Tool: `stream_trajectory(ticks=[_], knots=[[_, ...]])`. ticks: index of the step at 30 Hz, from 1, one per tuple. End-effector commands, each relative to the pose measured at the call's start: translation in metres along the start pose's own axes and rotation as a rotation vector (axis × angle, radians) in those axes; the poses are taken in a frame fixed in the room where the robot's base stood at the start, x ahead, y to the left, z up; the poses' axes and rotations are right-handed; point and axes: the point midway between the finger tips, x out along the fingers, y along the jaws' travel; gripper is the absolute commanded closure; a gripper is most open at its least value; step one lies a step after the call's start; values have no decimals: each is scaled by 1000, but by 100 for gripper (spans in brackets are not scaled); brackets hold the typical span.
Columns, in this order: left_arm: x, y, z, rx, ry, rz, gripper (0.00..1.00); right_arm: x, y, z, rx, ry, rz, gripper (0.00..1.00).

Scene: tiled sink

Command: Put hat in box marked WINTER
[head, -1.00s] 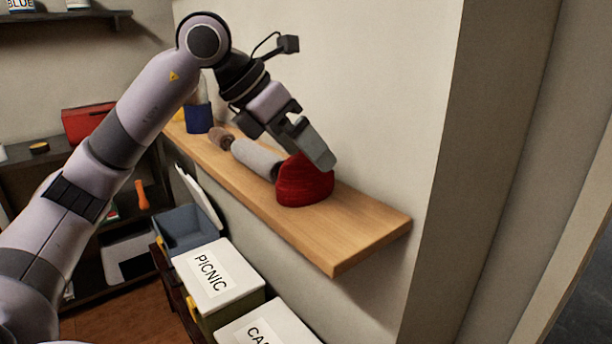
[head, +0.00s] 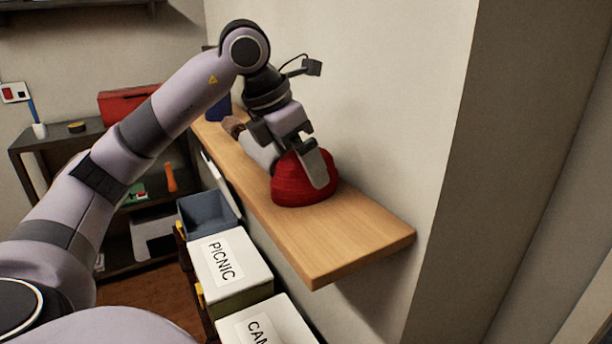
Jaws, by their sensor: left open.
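The hat (head: 292,188) is a red knitted dome that rests on the wooden wall shelf (head: 330,245), near its front end. My left gripper (head: 305,180) is open and reaches down over the hat. One finger lies in front of the hat's right side. The other finger is mostly hidden, so I cannot tell whether it touches. No box with a WINTER label shows. A white-lidded box marked PICNIC (head: 225,262) and another lidded box with a partly cut-off label starting CA (head: 262,325) stand below the shelf. My right gripper is not in view.
An open blue-grey bin (head: 207,214) stands behind the PICNIC box, its label not visible. A grey roll (head: 258,150) lies behind the hat. A dark shelf unit with a red box (head: 128,105) stands at the back left. The shelf's front end is clear.

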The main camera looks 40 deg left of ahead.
Motion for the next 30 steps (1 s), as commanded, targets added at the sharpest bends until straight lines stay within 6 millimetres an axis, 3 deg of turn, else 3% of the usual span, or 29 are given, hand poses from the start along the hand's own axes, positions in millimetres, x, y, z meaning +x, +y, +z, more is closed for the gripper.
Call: stream_trajectory(ticks=[6, 15, 16, 20, 21, 23, 30], knots=[[30, 0, -5, 0, 3, -1, 0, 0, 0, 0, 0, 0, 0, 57], [36, 0, -4, 1, -1, 0, 0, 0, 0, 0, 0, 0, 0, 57], [36, 0, -5, 1, -1, 0, 3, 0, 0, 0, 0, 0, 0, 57], [36, 0, -5, 1, -1, 0, 46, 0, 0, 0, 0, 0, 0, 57], [36, 0, -5, 0, -1, 0, 51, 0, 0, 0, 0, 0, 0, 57], [36, 0, -4, 0, -1, 0, 56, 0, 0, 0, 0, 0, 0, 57], [35, 0, -4, 0, -2, 0, 56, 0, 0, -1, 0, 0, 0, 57]])
